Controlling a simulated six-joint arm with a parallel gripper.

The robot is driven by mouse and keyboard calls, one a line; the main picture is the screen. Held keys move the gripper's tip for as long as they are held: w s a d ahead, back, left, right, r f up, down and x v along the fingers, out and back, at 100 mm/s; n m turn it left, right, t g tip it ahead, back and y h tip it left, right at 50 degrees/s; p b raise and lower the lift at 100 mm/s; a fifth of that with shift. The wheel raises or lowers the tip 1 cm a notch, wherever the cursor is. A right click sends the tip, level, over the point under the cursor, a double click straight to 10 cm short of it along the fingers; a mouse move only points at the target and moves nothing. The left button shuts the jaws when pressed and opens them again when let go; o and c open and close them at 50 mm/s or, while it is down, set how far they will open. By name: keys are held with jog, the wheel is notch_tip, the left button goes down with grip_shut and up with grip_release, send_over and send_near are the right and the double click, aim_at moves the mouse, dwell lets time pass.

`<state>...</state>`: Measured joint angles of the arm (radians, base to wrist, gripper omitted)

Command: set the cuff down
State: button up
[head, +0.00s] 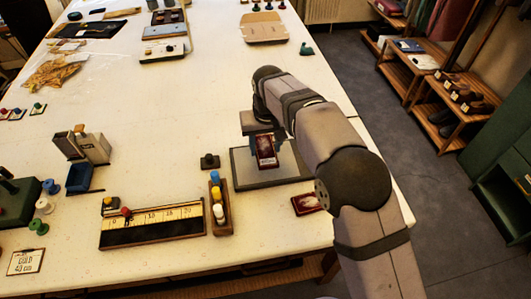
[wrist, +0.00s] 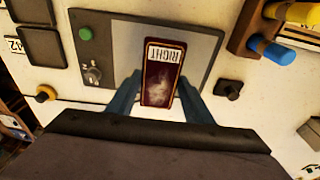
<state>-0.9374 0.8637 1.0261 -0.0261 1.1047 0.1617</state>
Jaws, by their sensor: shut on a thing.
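My gripper (wrist: 160,95) has its two blue fingers on either side of a dark red cuff (wrist: 162,85) with a white label reading RIGHT. The fingers are shut on it. The cuff also shows in the head view (head: 266,151), hanging below my wrist over a grey plate (head: 245,179). In the wrist view the plate (wrist: 120,35) lies behind the cuff and bears a green button and a dark knob. I cannot tell whether the cuff touches the plate. A similar dark red piece (head: 307,203) with a pale mark lies on the table right of the plate's near corner.
A small black knob block (head: 210,161) stands left of the plate. A wooden rack of coloured pegs (head: 220,204) and a ruler box (head: 152,225) stand nearer. The white tabletop is clear beyond the plate; its right edge runs past my arm.

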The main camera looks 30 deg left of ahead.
aim_at(266, 152)
jog(key=shift+f+p, duration=0.65)
jog(key=shift+f, duration=1.4)
jog(key=shift+f, duration=0.2)
jog(key=o, duration=1.1)
jog(key=shift+o, duration=0.2)
jog(key=r+b, duration=0.1)
jog(key=r, duration=0.3)
jog(key=s+d+r+b, duration=0.1)
jog(key=r, duration=0.7)
jog(key=shift+s+d+r+b, duration=0.15)
jog(key=shift+s+b, duration=0.05)
jog(key=shift+b, duration=0.2)
